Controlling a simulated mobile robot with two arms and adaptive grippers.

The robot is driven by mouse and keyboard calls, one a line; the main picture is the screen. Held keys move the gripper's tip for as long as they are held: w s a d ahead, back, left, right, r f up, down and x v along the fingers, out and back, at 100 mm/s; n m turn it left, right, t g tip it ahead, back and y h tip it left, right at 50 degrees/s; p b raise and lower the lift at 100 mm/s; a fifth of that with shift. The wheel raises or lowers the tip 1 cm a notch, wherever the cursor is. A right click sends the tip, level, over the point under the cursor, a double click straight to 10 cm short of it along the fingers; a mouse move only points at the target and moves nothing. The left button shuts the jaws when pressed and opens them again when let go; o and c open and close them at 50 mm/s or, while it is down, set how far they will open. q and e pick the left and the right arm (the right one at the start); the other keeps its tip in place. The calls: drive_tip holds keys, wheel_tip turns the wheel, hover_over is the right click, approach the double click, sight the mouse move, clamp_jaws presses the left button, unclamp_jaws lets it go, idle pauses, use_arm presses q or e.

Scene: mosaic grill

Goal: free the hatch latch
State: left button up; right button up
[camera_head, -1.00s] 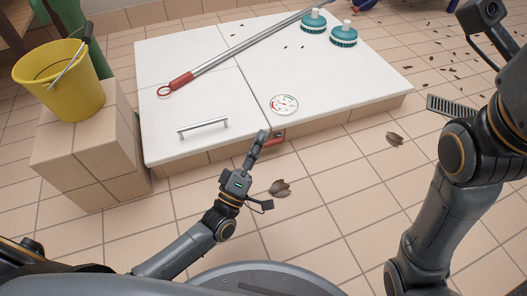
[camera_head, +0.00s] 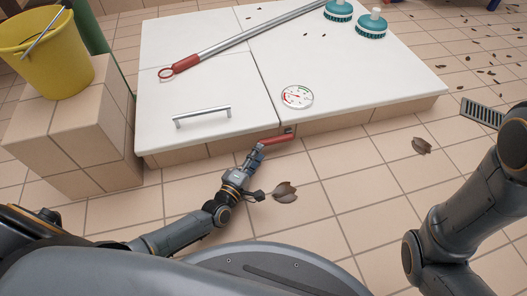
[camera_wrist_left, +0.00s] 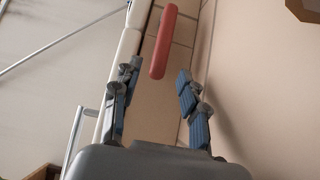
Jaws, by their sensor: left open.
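The latch is a red bar (camera_head: 277,139) on the tiled front face of the low block, just below the white lid's front edge. It also shows in the left wrist view (camera_wrist_left: 163,42), lying ahead of the fingers. The white hatch panel (camera_head: 190,80) has a metal handle (camera_head: 202,116) and lies flat, closed. My left gripper (camera_head: 259,148) is at the latch's left end. In the left wrist view its blue-padded fingers (camera_wrist_left: 160,78) are apart, with the bar's near end just beyond or between their tips; contact cannot be told. My right gripper is out of frame.
A pole with a red grip (camera_head: 250,38), a round gauge (camera_head: 297,97) and two teal brushes (camera_head: 371,24) lie on the white top. A yellow bucket (camera_head: 45,60) stands on a tiled block at left. Dry leaves (camera_head: 285,191) and a drain grate (camera_head: 482,113) are on the floor.

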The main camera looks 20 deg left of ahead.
sight(276, 140)
use_arm(q)
drive_tip(key=shift+w+d+b, duration=0.2)
drive_tip(key=shift+w+b, duration=0.15)
drive_tip(key=shift+w, duration=0.6)
drive_tip(key=shift+w+d+b, duration=0.2)
drive_tip(key=shift+w+b, duration=0.1)
drive_tip(key=shift+w, duration=0.65)
clamp_jaws()
